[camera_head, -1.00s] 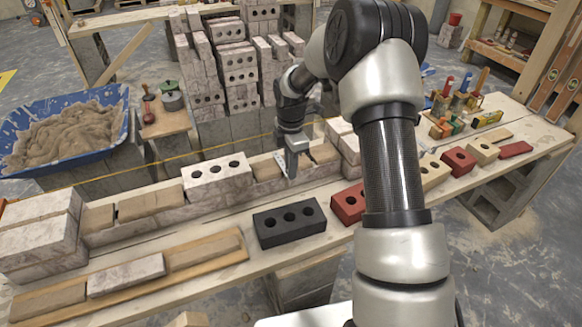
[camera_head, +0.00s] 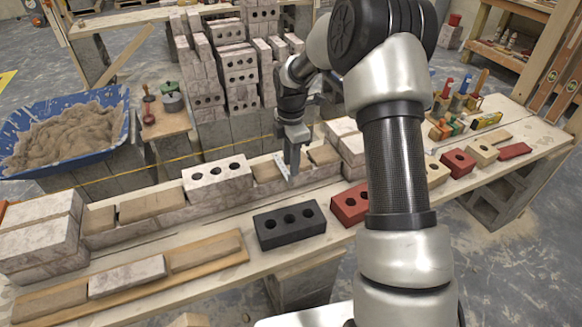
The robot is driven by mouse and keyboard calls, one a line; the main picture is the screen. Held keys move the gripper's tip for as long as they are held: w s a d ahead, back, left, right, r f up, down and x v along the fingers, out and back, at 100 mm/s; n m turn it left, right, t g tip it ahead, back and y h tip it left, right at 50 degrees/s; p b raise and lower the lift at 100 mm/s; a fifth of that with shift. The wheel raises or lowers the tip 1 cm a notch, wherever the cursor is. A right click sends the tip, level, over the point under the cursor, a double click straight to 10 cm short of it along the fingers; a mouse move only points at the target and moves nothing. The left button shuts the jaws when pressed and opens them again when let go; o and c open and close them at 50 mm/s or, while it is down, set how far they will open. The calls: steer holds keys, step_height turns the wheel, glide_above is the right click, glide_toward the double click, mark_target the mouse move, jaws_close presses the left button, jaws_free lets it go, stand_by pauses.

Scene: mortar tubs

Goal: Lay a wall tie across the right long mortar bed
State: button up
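The wall (camera_head: 225,205) of pale bricks runs along the plank, with tan mortar beds on its top. One bed (camera_head: 268,171) lies just right of the white three-hole brick (camera_head: 217,175); another bed (camera_head: 324,154) lies farther right. A thin pale metal strip, which looks like a wall tie (camera_head: 281,166), runs across the wall top between these two patches. My gripper (camera_head: 293,172) points down just right of the strip, close to the wall top. Whether its fingers touch or clasp the strip is too small to tell.
A dark three-hole brick (camera_head: 289,225) and a red brick (camera_head: 350,204) stand in front of the wall. A yellow-tan string (camera_head: 170,161) runs behind it. A blue mortar tub (camera_head: 115,130) stands at left; stacked bricks (camera_head: 238,65) stand behind. My arm hides part of the right side.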

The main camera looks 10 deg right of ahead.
step_height(320, 180, up, 14)
steer(key=p, duration=0.3)
steer(key=s+r+m+t, duration=0.2)
steer(key=s+r+m, duration=0.3)
steer(key=s+r, duration=0.35)
steer(key=s+r+m+t, duration=0.25)
steer(key=s+m, duration=0.45)
steer(key=s, duration=0.4)
steer(key=s+r+m+t, duration=0.1)
steer(key=s+r+m, duration=0.2)
steer(key=s+m, duration=0.65)
step_height(320, 180, up, 16)
steer(key=s+n+p, duration=0.1)
steer(key=s+p, duration=0.1)
steer(key=p, duration=1.4)
steer(key=shift+r+p, duration=0.2)
steer(key=shift+p, duration=0.1)
